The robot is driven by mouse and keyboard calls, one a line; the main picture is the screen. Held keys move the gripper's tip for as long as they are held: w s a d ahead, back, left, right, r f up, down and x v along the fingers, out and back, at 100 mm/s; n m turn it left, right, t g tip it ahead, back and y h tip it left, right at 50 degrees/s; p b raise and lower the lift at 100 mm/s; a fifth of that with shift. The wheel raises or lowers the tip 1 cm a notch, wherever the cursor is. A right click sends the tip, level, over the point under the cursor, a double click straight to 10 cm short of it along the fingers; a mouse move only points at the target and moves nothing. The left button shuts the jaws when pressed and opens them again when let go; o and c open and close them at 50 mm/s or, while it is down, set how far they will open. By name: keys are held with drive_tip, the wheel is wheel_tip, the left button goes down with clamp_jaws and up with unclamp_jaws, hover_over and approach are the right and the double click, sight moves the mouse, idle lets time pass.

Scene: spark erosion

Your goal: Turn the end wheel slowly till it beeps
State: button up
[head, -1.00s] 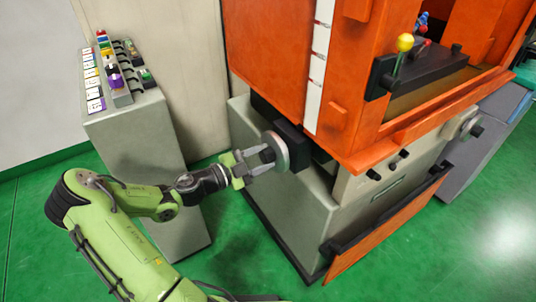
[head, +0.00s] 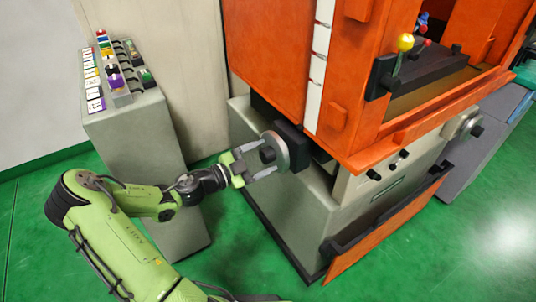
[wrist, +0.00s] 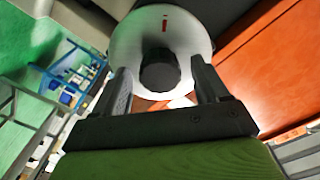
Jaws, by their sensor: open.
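The end wheel (head: 283,145) is a pale grey disc with a dark round hub on the end of the orange and grey machine. In the wrist view the wheel (wrist: 127,45) faces me, with a red mark near its top edge and its dark hub (wrist: 160,72) in the middle. My gripper (head: 267,157) is open in front of the wheel. In the wrist view my gripper (wrist: 160,85) has one finger on each side of the hub, with a visible gap on both sides. Nothing is held.
A grey stand (head: 130,135) with labelled cards and coloured items is at left. Green floor lies open around.

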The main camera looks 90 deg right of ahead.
drive_tip(key=v, duration=1.5)
drive_tip(key=shift+w+a, duration=0.2)
drive_tip(key=shift+w, duration=0.1)
idle(0.9)
